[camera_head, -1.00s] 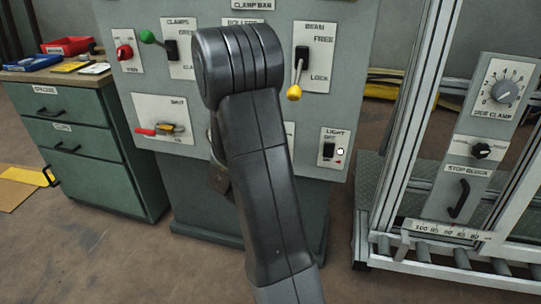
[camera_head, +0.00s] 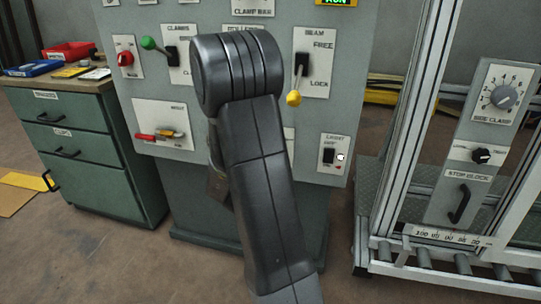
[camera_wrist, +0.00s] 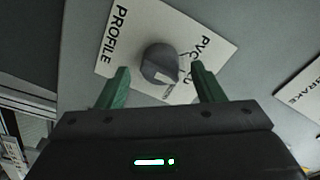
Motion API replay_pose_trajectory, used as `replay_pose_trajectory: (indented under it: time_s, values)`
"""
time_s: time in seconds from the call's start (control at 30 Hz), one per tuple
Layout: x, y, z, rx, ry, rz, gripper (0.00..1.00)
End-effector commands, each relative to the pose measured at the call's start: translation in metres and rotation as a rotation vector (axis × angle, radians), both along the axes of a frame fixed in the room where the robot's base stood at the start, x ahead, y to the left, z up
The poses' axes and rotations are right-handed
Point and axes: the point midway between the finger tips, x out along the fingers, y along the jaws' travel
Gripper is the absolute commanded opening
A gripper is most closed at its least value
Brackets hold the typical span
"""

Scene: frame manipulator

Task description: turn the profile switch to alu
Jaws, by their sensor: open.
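The profile switch (camera_wrist: 158,64) is a dark grey round knob on a white plate (camera_wrist: 142,24) in the wrist view. The plate reads PROFILE on the left and PVC on the right; a second word below PVC is partly hidden. Which mark the knob points at is unclear. My gripper (camera_wrist: 158,76) is open, with one green finger on each side of the knob and gaps visible between fingers and knob. In the head view my dark arm covers the middle of the grey panel; the gripper and switch are hidden there.
Beside my arm on the panel (camera_head: 352,110) are a beam lever (camera_head: 297,82), a green-knobbed clamp lever (camera_head: 160,46) and a light switch (camera_head: 328,156). A green drawer cabinet (camera_head: 85,180) stands left, a metal frame (camera_head: 400,140) right. A brake plate (camera_wrist: 301,88) shows at right in the wrist view.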

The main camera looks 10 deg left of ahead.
Motion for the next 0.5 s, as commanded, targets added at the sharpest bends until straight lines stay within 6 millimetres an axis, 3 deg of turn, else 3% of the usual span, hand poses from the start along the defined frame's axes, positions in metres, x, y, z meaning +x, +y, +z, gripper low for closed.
replay_pose_trajectory:
  time_s: [0.5]
  values:
    - [-0.103, 0.007, 0.004, -0.003, 0.001, 0.005, 0.61]
